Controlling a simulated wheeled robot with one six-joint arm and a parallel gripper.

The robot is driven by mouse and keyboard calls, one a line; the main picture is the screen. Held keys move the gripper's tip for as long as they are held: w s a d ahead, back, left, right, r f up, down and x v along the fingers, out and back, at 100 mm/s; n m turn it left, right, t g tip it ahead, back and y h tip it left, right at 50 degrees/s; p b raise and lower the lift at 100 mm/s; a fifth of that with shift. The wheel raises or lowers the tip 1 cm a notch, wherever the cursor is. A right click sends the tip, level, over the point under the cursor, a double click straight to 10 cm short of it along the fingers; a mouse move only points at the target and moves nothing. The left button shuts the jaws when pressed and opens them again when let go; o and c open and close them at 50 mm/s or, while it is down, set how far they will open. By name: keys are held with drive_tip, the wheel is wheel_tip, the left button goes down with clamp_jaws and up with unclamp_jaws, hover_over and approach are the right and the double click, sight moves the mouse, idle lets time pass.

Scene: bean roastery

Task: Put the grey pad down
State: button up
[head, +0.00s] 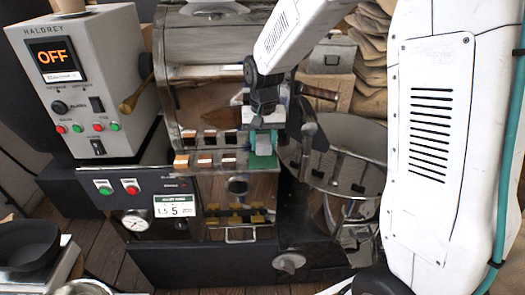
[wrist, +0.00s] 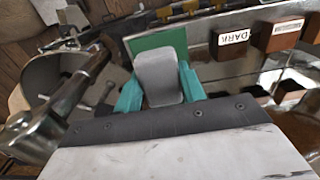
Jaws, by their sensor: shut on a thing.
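My gripper (head: 262,138) has teal fingers and hangs in front of the roaster, near the middle of the head view. It is shut on the grey pad (head: 263,146). In the wrist view the grey pad (wrist: 159,77) sits between the two teal fingertips, its rounded face showing. A green patch (wrist: 165,45) lies just beyond the pad on the metal ledge. It also shows right below the pad in the head view (head: 263,162). I cannot tell whether the pad touches the green patch.
Small brown blocks (head: 203,160) line the ledge left of the gripper. One block (wrist: 235,40) reads "DARK". A round metal cooling pan (head: 345,165) is at the right. A control box (head: 85,80) reading "OFF" stands at the left.

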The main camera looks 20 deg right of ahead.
sight(263, 151)
drive_tip(key=shift+w+a+f, duration=0.1)
drive_tip(key=shift+f, duration=1.65)
drive_tip(key=shift+f, duration=0.1)
drive_tip(key=o, duration=1)
drive_tip(key=shift+f, duration=0.1)
drive_tip(key=shift+o, duration=0.2)
